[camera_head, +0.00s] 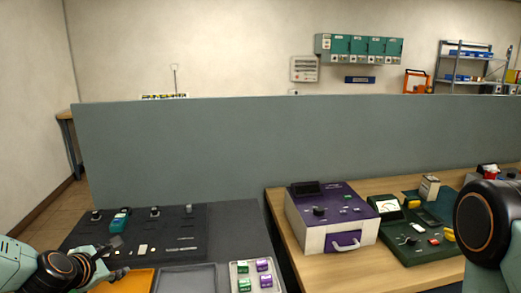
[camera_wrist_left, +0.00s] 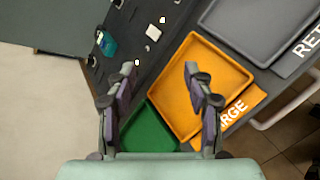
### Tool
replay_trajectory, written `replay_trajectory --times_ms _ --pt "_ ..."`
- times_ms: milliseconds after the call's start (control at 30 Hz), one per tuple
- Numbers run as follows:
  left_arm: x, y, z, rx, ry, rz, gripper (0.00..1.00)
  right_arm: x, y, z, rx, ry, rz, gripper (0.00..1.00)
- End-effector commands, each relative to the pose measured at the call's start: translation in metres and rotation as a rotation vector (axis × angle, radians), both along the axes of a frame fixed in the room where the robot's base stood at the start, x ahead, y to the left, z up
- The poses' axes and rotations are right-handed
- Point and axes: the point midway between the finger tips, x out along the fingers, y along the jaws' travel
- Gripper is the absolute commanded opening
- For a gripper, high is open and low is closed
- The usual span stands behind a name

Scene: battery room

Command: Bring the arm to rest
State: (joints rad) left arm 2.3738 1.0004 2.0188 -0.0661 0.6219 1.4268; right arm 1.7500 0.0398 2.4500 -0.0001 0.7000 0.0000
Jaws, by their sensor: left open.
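My left gripper (camera_head: 118,259) is at the lower left of the head view, over the near left part of the dark bench. In the left wrist view the left gripper (camera_wrist_left: 158,84) is open, its two fingers wide apart with nothing between them. Below the fingers lie an orange tray (camera_wrist_left: 228,54) and a green tray (camera_wrist_left: 150,137). The orange tray (camera_head: 132,283) is partly cut off in the head view. Of my right arm only a dark round joint and a pale link show at the right edge; its gripper is out of view.
The dark bench holds a panel (camera_head: 180,240) with a teal battery (camera_head: 119,221), a grey tray (camera_head: 184,279) and a pale tray (camera_head: 234,283) of green and purple cells. A purple case (camera_head: 330,217) and a green meter box (camera_head: 418,240) stand on the wooden table. A grey partition (camera_head: 260,145) rises behind.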

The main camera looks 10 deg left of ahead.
Motion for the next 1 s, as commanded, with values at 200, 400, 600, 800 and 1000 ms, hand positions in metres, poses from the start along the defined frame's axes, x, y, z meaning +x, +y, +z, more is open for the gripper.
replay_trajectory --times_ms 200,400,600,800,1000 --pt "-0.059 -0.083 -0.068 0.400 0.274 -0.508 0.52 0.000 0.000 0.000 0.000 0.000 0.000 0.00" --pt "-0.144 -0.145 -0.125 0.695 0.469 -1.039 0.52 0.000 0.000 0.000 0.000 0.000 0.000 0.00" --pt "-0.231 -0.182 -0.160 0.885 0.575 -1.539 0.52 0.000 0.000 0.000 0.000 0.000 0.000 0.00" --pt "-0.299 -0.199 -0.174 0.975 0.600 -1.912 0.52 0.000 0.000 0.000 0.000 0.000 0.000 0.00" --pt "-0.346 -0.207 -0.183 1.020 0.585 -2.188 0.52 0.000 0.000 -0.006 0.000 0.000 0.000 0.00"
